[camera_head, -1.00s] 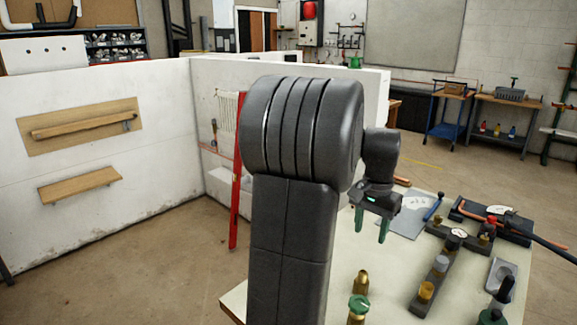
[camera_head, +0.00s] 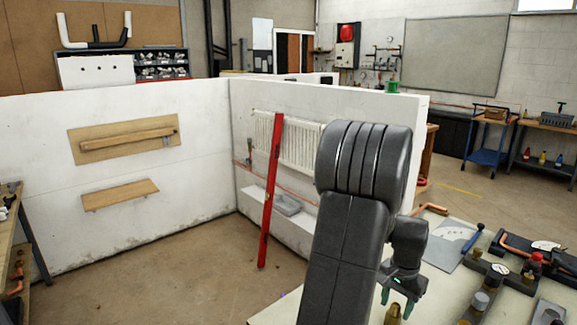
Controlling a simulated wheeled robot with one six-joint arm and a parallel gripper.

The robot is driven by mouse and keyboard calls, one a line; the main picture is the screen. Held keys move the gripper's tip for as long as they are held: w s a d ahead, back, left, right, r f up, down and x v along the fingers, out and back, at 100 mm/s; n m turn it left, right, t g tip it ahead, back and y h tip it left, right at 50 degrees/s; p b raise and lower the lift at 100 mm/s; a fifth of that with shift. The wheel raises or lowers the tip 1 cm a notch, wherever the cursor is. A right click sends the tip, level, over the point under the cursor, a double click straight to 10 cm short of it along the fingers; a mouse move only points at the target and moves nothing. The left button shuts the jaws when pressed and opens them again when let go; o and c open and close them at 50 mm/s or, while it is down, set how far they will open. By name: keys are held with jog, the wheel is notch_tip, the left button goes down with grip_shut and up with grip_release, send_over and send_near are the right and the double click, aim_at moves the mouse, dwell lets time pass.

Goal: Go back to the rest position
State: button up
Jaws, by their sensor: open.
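My gripper (camera_head: 397,296) is at the lower right of the head view, on the end of my dark grey arm. Its two green fingers point down and stand apart, with nothing between them. It is over the pale workbench (camera_head: 276,314), close to a brass fitting (camera_head: 393,314) low in the picture. How far the fingers are from the fitting I cannot tell. My arm hides part of the bench and of the wall behind.
Tools and copper pipe (camera_head: 519,252) lie on the bench at right. The floor (camera_head: 190,265) between is clear.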

jog(key=shift+r+p, duration=0.55)
jog(key=shift+r, duration=1.05)
jog(key=shift+f, duration=0.1)
